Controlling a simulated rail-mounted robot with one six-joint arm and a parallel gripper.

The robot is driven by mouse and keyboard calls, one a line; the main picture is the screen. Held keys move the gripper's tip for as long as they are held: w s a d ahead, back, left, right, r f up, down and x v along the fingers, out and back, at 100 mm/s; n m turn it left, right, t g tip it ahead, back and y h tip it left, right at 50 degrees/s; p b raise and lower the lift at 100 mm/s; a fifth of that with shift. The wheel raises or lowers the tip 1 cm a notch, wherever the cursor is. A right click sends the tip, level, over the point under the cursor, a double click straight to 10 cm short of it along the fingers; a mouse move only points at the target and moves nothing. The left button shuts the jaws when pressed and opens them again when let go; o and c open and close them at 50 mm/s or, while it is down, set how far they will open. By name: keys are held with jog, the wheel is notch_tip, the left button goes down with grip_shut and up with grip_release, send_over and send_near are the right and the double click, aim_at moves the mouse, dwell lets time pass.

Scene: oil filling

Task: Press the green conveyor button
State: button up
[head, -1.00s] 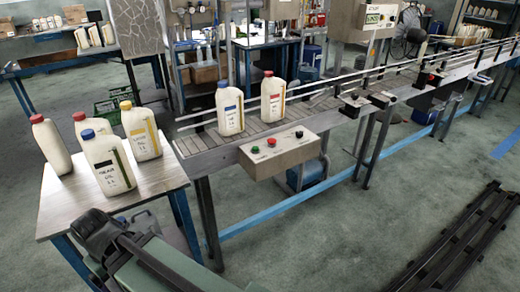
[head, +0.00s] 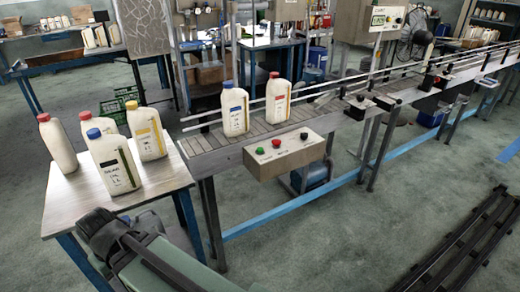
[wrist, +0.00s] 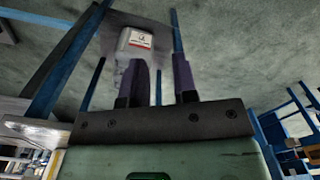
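The green button (head: 260,151) is the leftmost of three on a beige control box (head: 285,164) at the conveyor's near end. A red button (head: 276,143) and a black one (head: 304,136) are to its right. My gripper shows in the wrist view (wrist: 160,67), with its two dark fingers apart and nothing seen between them. A white bottle (wrist: 137,40) lies beyond the left finger there.
Two bottles, blue-capped (head: 235,110) and red-capped (head: 277,102), stand on the conveyor (head: 205,143) behind the box. Several bottles stand on the left table (head: 75,205). Floor in front of the box is clear; dark rails (head: 455,240) lie at lower right.

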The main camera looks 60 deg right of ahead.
grip_shut()
dwell(1.0)
